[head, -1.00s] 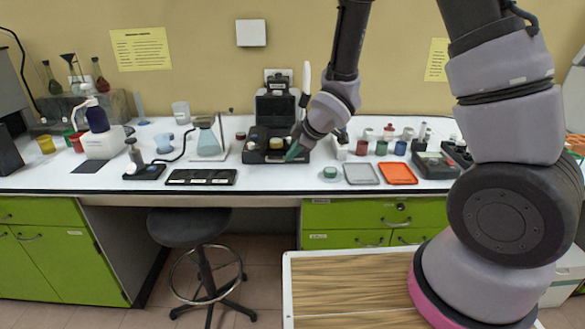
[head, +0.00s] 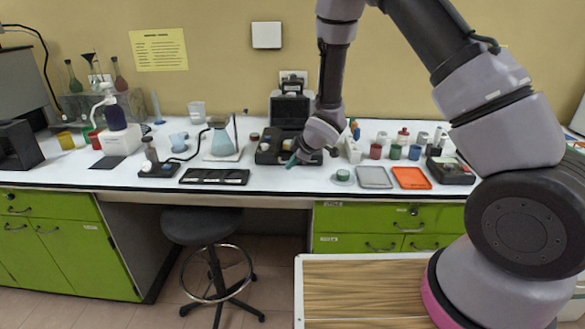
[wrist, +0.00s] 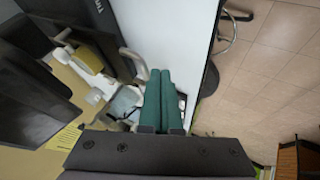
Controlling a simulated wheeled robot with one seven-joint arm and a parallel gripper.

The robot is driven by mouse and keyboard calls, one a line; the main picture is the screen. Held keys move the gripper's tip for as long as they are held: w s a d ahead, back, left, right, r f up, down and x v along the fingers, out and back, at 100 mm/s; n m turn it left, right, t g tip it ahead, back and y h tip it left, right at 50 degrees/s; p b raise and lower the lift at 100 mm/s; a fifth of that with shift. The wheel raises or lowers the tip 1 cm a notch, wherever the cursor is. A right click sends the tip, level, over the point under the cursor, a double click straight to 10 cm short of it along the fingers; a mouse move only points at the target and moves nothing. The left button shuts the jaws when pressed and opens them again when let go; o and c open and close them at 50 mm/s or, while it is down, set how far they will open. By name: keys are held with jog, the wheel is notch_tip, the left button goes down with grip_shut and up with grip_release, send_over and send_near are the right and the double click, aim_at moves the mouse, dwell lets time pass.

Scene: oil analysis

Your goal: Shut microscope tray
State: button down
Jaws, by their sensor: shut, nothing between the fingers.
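The microscope (head: 290,108) is a black device on the white bench, with a dark upright back part and a low black tray part (head: 268,152) in front. My gripper (head: 291,160) has green fingers, pressed together and empty. It is low at the front right of the tray part, and my wrist hides some of that side. In the wrist view my green fingers (wrist: 161,98) lie beside the dark device body (wrist: 35,95) and a pale frame with a clear plate. I cannot tell whether the fingers touch it or how far the tray is out.
A flask (head: 222,140) and a black slide holder (head: 214,176) stand to the left. Small jars, a grey tray (head: 374,178) and an orange tray (head: 411,178) lie to the right. A stool (head: 201,226) stands below the bench.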

aim_at(291, 154)
jog(key=shift+w, duration=0.15)
jog(key=w, duration=0.7)
jog(key=shift+w+d, duration=0.15)
jog(key=shift+w, duration=0.25)
jog(key=shift+w+r, duration=0.1)
jog(key=shift+w, duration=0.3)
